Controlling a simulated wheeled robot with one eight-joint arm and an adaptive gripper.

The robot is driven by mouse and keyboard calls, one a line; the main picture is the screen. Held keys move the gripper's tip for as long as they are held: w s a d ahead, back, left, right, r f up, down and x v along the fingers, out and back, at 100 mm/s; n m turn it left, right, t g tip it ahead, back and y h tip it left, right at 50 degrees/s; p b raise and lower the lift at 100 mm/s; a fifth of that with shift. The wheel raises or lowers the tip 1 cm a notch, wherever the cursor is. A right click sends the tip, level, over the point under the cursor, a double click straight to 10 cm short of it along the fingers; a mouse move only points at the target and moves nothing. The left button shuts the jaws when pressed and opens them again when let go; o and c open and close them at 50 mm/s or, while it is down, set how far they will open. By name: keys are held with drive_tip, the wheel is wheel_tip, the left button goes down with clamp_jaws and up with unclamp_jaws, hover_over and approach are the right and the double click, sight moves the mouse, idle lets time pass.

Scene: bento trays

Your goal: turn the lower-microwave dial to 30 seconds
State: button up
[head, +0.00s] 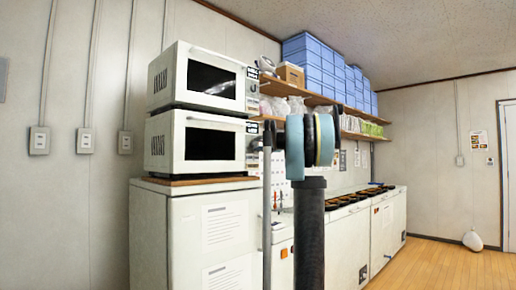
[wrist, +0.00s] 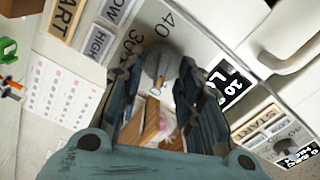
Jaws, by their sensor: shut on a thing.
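The lower microwave (head: 187,162) sits under a second white microwave (head: 182,90) on a cabinet. In the wrist view, a grey dial (wrist: 158,62) is between the fingertips of my gripper (wrist: 162,76), which is shut on it. The numbers 40 and 30 show printed on the panel around the dial; its pointer mark is not clear to me. START, LOW and HIGH labels (wrist: 95,42) are beside it. In the head view, the teal arm parts (head: 295,148) stand right of the microwave and its dial is hidden.
Another dial panel with a START label (wrist: 262,122) is at the lower right of the wrist view. A white door handle (wrist: 290,52) is close to the right finger. Wooden shelves (head: 350,136) with blue boxes (head: 310,62) are behind my arm.

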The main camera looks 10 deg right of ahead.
drive_tip(key=m, duration=0.7)
drive_tip(key=f+m, duration=0.1)
drive_tip(key=m, duration=0.3)
drive_tip(key=shift+d, duration=0.1)
drive_tip(key=m, duration=0.5)
drive_tip(key=shift+s+f, duration=0.1)
drive_tip(key=shift+f, duration=0.05)
drive_tip(key=m, duration=0.6)
drive_tip(key=shift+s+a, duration=0.1)
drive_tip(key=shift+a, duration=0.25)
drive_tip(key=o, duration=1)
drive_tip(key=shift+c, duration=0.2)
